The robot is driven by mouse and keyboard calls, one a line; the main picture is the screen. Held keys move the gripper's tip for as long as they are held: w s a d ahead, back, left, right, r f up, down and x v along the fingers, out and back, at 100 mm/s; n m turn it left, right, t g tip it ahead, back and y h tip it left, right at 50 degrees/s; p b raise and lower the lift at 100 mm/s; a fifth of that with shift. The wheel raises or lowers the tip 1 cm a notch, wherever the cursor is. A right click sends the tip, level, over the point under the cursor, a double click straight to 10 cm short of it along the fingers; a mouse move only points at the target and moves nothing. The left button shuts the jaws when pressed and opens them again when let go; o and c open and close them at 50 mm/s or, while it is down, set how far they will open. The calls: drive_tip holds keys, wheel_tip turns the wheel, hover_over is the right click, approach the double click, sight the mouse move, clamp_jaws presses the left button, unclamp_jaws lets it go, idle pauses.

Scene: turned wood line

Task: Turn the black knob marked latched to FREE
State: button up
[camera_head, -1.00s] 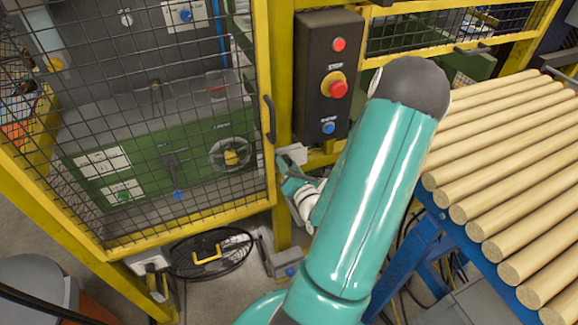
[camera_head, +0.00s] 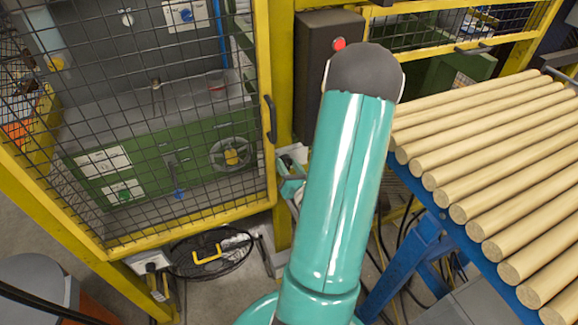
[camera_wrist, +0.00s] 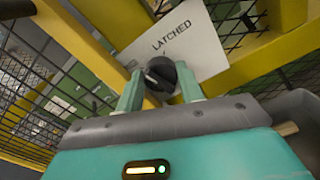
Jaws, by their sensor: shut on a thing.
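The black knob (camera_wrist: 160,74) sits on a white plate (camera_wrist: 190,42) in the wrist view. The plate carries the word LATCHED, with a short pointer line beside the knob. My gripper (camera_wrist: 158,88) is at the knob, with one teal finger on each side of it, shut on it. A light ridge runs across the knob's face at a slant. In the head view my arm hides the knob, and only part of my gripper (camera_head: 291,178) shows beside the yellow post.
A yellow-framed mesh door (camera_head: 150,130) with a black handle (camera_head: 270,118) stands left of my arm. A dark control box (camera_head: 318,60) is behind the arm. Wooden rods (camera_head: 500,165) lie on a blue-framed stand at right. A black round item (camera_head: 210,253) lies on the floor.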

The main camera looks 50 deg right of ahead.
drive_tip(key=shift+s+f, duration=0.1)
drive_tip(key=shift+s, duration=0.1)
drive_tip(key=o, duration=0.7)
drive_tip(key=shift+w, duration=0.1)
drive_tip(key=shift+m, duration=0.3)
drive_tip(key=shift+m, duration=1.3)
